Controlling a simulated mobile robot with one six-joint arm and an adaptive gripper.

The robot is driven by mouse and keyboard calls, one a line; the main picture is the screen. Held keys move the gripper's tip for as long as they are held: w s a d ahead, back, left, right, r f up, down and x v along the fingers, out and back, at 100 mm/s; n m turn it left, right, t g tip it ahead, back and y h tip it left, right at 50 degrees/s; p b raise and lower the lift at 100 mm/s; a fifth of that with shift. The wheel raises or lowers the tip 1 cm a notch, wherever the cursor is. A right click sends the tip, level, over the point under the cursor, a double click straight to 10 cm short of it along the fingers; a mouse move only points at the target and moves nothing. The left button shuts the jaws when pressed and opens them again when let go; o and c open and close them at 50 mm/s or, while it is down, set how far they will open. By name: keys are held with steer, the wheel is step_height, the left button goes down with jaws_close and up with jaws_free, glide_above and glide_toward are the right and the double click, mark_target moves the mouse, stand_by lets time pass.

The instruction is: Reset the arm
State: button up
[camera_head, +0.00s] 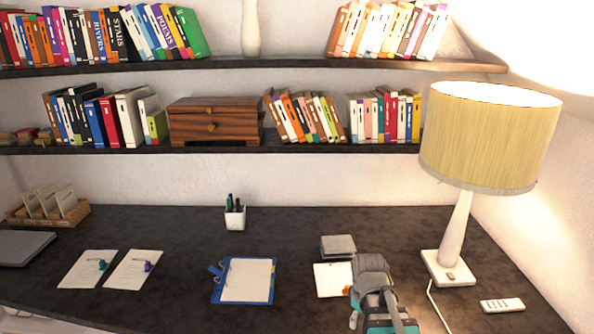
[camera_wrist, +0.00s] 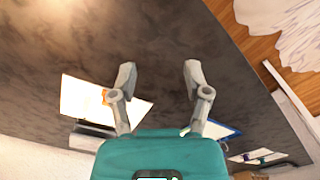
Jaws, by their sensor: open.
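My gripper (camera_wrist: 158,76) shows in the wrist view with its two grey fingers spread apart. Nothing is between them, and the dark desk surface lies behind. In the head view my grey and teal arm (camera_head: 374,285) is folded at the bottom, right of centre, over the front part of the desk (camera_head: 180,285). The fingertips cannot be made out clearly there. The arm partly overlaps a white paper (camera_head: 331,279), which also shows left of the fingers in the wrist view (camera_wrist: 90,98).
A lamp (camera_head: 455,240) stands right of my arm, with a power strip (camera_head: 503,305) nearby. Shelves (camera_head: 340,149) with books hang above the desk.

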steer(key=s+m, duration=0.1)
steer(key=m, duration=0.1)
steer(key=s+m, duration=0.1)
steer(key=m, duration=0.2)
steer(key=s+f+m+b, duration=0.1)
steer(key=m, duration=0.1)
steer(key=shift+a+f, duration=0.1)
steer(key=shift+a, duration=0.05)
steer(key=shift+w+m, duration=0.1)
steer(key=shift+m, duration=0.2)
stand_by(1.1)
step_height(320, 180, up, 6)
steer(key=m+t+p, duration=0.1)
steer(key=m+p, duration=0.5)
steer(key=m, duration=1.1)
glide_above(346, 286)
steer(key=s, duration=0.1)
steer(key=shift+s+f, duration=0.1)
steer(key=shift+f, duration=0.1)
steer(key=shift+f+b, duration=0.15)
steer(key=shift+b, duration=0.2)
steer(key=f+b, duration=0.8)
steer(key=shift+w+f, duration=0.2)
steer(key=shift+w, duration=0.15)
